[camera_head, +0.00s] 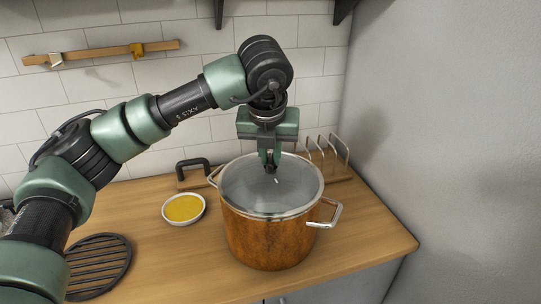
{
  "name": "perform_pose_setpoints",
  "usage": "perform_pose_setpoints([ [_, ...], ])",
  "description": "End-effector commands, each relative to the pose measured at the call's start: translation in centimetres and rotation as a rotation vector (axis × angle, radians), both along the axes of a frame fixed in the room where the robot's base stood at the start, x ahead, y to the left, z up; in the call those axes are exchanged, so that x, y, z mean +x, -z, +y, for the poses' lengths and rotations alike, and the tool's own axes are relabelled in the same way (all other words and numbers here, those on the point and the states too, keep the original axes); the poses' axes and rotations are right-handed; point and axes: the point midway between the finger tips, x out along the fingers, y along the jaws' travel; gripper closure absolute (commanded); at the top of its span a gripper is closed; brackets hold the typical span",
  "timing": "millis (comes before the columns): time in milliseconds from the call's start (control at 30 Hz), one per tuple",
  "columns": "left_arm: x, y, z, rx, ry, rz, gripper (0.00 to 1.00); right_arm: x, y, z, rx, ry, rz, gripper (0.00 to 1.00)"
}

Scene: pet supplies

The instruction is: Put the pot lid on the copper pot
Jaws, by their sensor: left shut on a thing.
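The copper pot (268,243) stands on the wooden counter, with metal handles at its left and right. The glass pot lid (243,190), with a metal rim and a dark knob, lies over the pot's opening. It looks level and in line with the pot's rim; I cannot tell whether it fully rests on it. My left gripper (270,168) points straight down over the middle of the lid and is shut on its knob. My right gripper is not in view.
A small white bowl of yellow contents (184,208) stands left of the pot. A black slatted trivet (97,266) lies at the front left. A black-handled item (193,172) and a wire rack (330,155) stand behind. The counter (372,232) is clear at right, beside a wall.

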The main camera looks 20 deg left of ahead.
Motion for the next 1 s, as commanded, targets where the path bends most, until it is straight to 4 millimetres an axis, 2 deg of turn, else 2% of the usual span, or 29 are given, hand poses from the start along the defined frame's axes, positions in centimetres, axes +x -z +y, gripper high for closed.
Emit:
perform_pose_setpoints([
  [467, 0.02, -0.05, -0.03, -0.001, 0.001, -0.002, 1.00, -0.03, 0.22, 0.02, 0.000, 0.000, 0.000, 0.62],
  [500, 0.02, -0.05, -0.03, -0.001, 0.001, -0.002, 0.76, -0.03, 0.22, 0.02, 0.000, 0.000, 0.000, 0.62],
  [567, 0.01, -0.04, -0.03, -0.001, 0.000, -0.001, 0.61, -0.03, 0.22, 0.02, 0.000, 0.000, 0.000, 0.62],
  [867, -0.04, 0.16, -0.02, 0.001, 0.001, 0.002, 0.61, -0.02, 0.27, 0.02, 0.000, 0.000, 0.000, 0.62],
  [1000, -0.35, -0.74, -0.14, -0.002, 0.001, 0.000, 0.61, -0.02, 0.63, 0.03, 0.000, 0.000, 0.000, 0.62],
])
